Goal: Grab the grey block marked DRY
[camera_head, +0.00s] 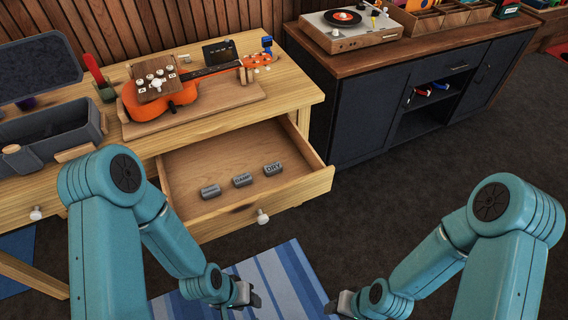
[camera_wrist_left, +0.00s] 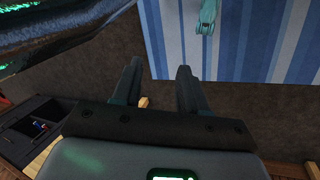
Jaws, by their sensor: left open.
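The grey block marked DRY (camera_head: 273,169) lies in the open wooden drawer (camera_head: 262,212), rightmost of three grey blocks in a row. The middle block (camera_head: 243,180) has lettering that looks like DAMP, and the left block (camera_head: 210,191) has lettering too small to read. My left gripper (camera_head: 254,299) is in front of the drawer and below it, over the striped rug, apart from the blocks. In the left wrist view its two fingers (camera_wrist_left: 158,88) are spread with nothing between them. My right gripper (camera_head: 332,305) is low at right of the rug; its jaw state is unclear.
An orange ukulele (camera_head: 165,100) lies on a wooden stand on the workbench (camera_head: 296,85) above the drawer. A dark cabinet (camera_head: 365,115) with a turntable (camera_head: 345,28) stands to the right. A blue striped rug (camera_head: 285,275) covers the floor before the drawer.

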